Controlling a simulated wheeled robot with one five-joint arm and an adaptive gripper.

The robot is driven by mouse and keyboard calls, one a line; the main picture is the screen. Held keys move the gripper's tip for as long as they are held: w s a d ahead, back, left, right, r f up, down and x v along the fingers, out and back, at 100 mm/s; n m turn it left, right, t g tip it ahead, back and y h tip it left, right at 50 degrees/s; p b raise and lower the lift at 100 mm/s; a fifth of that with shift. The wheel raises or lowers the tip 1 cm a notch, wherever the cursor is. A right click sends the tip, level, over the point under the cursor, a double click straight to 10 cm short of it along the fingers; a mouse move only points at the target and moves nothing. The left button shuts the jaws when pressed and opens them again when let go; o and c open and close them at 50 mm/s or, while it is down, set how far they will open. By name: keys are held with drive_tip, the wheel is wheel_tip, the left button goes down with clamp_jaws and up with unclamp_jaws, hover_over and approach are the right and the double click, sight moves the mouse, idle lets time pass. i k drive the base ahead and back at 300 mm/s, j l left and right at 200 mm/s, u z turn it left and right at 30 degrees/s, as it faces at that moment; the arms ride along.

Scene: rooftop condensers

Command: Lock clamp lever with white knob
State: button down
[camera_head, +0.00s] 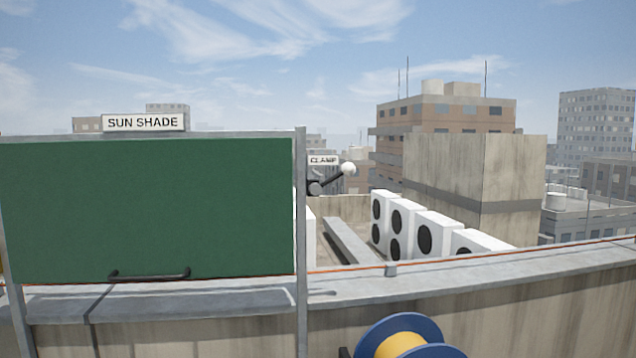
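The clamp lever (333,179) is a short dark arm with a white ball knob (348,169) at its end. It is mounted at the right post of the green sun shade panel, under a small "CLAMP" label (323,160). The lever points up and to the right from its grey pivot (315,187). My gripper is not in view.
The green panel (150,205) fills the left, with a dark handle (149,274) low on it and a grey post (301,240) at its right. A parapet (480,300) crosses the front. A blue reel (405,337) with yellow core stands bottom centre. White condensers (435,233) stand beyond.

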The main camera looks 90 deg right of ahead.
sight(348, 169)
drive_tip(key=k+z, duration=0.15)
drive_tip(key=z, duration=2.95)
